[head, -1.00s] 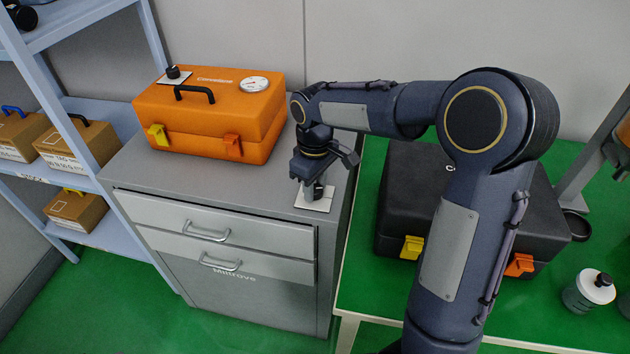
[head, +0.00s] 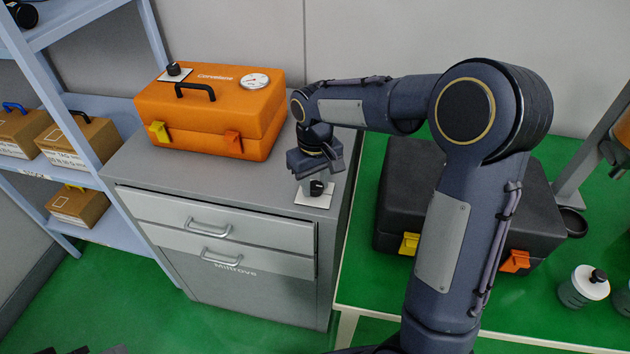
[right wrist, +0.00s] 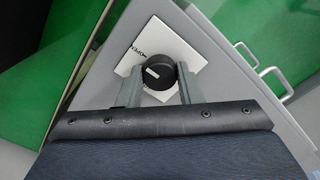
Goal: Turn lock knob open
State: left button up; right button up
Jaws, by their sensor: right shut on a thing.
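The black lock knob (head: 316,188) stands on a white plate (head: 313,201) at the right end of the grey cabinet top. In the right wrist view the knob (right wrist: 158,72) has a white mark on its face, and its plate (right wrist: 172,42) carries small black lettering. My right gripper (head: 309,178) comes down over the knob from above. In the right wrist view its two grey fingers (right wrist: 160,84) sit on either side of the knob, shut on it. My left gripper cannot be made out.
An orange case (head: 212,115) with a second knob (head: 174,69) and a gauge stands on the cabinet (head: 165,182), left of my right gripper. A black case (head: 400,205) lies on the green table (head: 375,285) at right. Blue shelves (head: 90,180) hold several boxes at left.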

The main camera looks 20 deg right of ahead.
aim_at(315, 186)
jog(key=o, duration=1)
jog(key=shift+r, duration=0.1)
notch_tip(315, 186, up, 8)
jog(key=shift+f+p, duration=0.15)
jog(key=shift+p, duration=0.25)
